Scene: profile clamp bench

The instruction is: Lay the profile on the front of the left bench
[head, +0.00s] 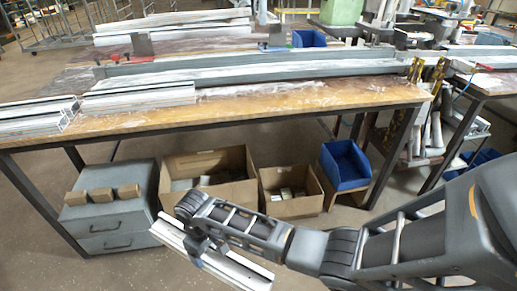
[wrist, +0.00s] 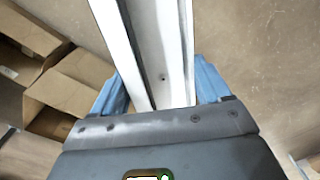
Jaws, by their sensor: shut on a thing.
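A light silver-white profile (head: 238,271) is held by my gripper (head: 198,240) in front of the bench, below the tabletop's height in the head view. It slants from upper left to lower right there. In the wrist view the profile (wrist: 165,60) runs between the two blue fingers of my gripper (wrist: 163,88), which are shut on it. The left bench (head: 270,104) has a wooden top with a bare stretch along its front edge. Other profiles (head: 140,96) lie at the left part of its front.
A long grey rail (head: 260,70) runs along the bench behind the front strip. Below stand a grey drawer cabinet (head: 112,232), open cardboard boxes (head: 240,192) and a blue bin (head: 345,166). Clamps (head: 413,95) hang at the bench's right end. Another bench (head: 492,84) stands at right.

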